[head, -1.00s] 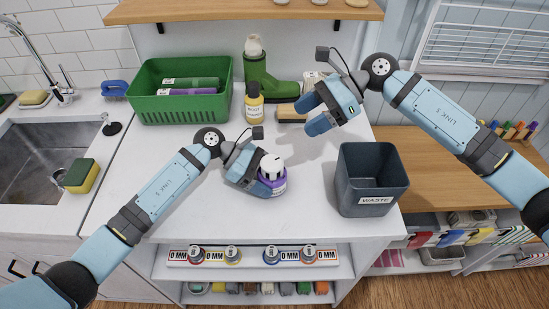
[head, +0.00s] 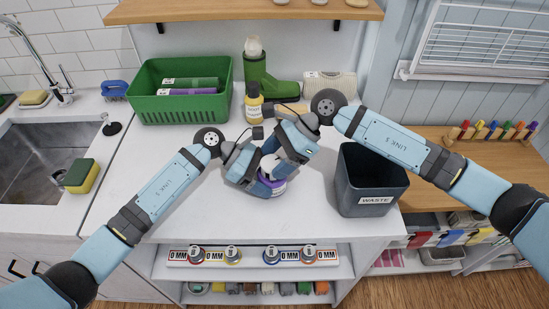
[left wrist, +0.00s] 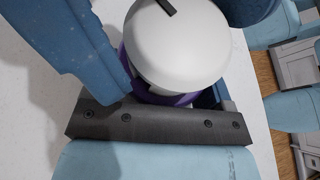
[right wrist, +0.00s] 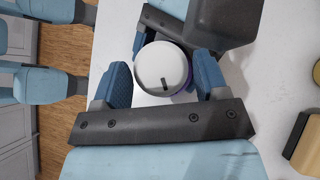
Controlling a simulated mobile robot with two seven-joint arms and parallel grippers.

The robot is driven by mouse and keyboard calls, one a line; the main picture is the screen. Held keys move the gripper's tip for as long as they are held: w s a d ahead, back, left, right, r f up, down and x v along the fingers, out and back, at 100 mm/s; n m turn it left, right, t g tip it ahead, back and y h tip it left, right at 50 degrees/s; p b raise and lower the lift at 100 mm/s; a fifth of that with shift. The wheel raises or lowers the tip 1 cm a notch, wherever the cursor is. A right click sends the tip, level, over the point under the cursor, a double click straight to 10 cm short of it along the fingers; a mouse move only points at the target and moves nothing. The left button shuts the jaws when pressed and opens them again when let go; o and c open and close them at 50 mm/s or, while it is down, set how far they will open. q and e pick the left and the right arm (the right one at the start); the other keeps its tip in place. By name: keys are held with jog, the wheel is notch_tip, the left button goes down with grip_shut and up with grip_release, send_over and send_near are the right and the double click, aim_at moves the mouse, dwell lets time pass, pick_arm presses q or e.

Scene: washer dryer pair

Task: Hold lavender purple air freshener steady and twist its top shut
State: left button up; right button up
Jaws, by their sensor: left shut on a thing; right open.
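The air freshener (head: 274,187) stands upright on the white counter, with a lavender purple body and a white rounded top. My left gripper (head: 262,182) is shut on its purple body from the left. In the left wrist view the white top (left wrist: 178,45) fills the upper middle, with a dark mark on it. My right gripper (head: 272,168) is open above the air freshener. In the right wrist view the white top (right wrist: 161,68) lies between the spread fingers, with gaps at the sides. In the head view the right gripper hides much of the top.
A dark waste bin (head: 372,180) stands close to the right. The sink (head: 42,155) and a sponge (head: 81,176) are at the left. The counter front is clear.

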jog(key=shift+a+f, duration=0.2)
jog(key=c, duration=0.7)
jog(key=shift+o, duration=0.2)
